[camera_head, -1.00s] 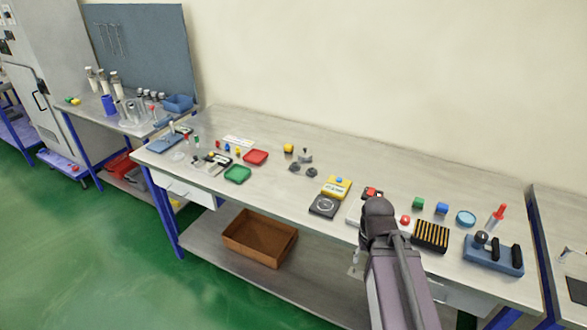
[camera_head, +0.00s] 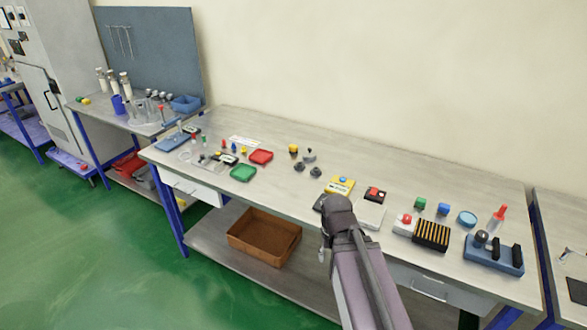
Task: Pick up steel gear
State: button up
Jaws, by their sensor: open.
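Several small dark grey metal parts sit near the middle of the table. One dark grey round part (camera_head: 299,167) is at the left, another (camera_head: 316,171) is to its right, and a lighter grey part (camera_head: 310,156) is just behind. They are too small to tell which is the steel gear. My arm rises from the bottom of the picture, with its rounded dark joint over the table's front edge, nearer than these parts. A small light piece shows beside that joint, but I cannot make out any gripper fingers. The grey parts stand free, with nothing touching them from my arm.
A yellow-topped item (camera_head: 293,149) stands behind the grey parts. A red tray (camera_head: 261,157) and green tray (camera_head: 243,173) lie to the left. A yellow box (camera_head: 340,186), a black rack (camera_head: 431,236) and a blue holder (camera_head: 493,256) lie to the right.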

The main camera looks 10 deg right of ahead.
aim_at(299, 167)
jog(key=z, duration=0.05)
jog(key=i, duration=1)
jog(key=u, duration=0.1)
